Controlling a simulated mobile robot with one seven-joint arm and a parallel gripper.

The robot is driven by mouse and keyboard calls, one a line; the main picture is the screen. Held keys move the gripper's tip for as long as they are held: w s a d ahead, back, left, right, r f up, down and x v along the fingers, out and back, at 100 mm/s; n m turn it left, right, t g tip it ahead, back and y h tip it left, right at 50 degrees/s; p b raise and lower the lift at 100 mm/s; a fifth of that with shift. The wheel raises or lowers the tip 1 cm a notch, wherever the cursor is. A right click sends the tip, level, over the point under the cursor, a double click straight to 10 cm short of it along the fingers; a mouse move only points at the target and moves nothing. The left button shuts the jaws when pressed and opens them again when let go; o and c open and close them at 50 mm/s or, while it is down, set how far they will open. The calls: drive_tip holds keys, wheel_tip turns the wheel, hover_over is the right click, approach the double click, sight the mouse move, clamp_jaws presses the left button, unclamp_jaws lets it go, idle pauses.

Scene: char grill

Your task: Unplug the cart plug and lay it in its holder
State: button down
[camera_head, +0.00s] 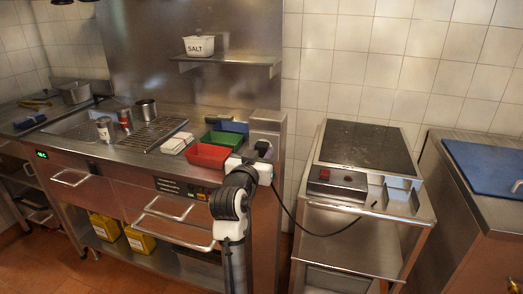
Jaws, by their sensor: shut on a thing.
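The black cart plug (262,148) is at the grey socket post (267,122) at the right end of the counter. My white and black gripper (256,158) reaches up to it and is shut on the plug. The fingertips are small and partly hidden by my wrist, and I cannot tell whether the pins are in the socket. A black cable (300,228) hangs from there in a loop to the cart (345,247). The cart carries a dark flat hotplate (367,147) and a red switch (324,174). Metal slots (397,199) at the cart's front right may be the holder; I cannot tell.
Red (208,155) and green (223,139) bins sit on the counter just left of my gripper. A steel bench with a blue board (490,165) stands right of the cart. A gap separates counter and cart.

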drive_tip(key=shift+v, duration=2.95)
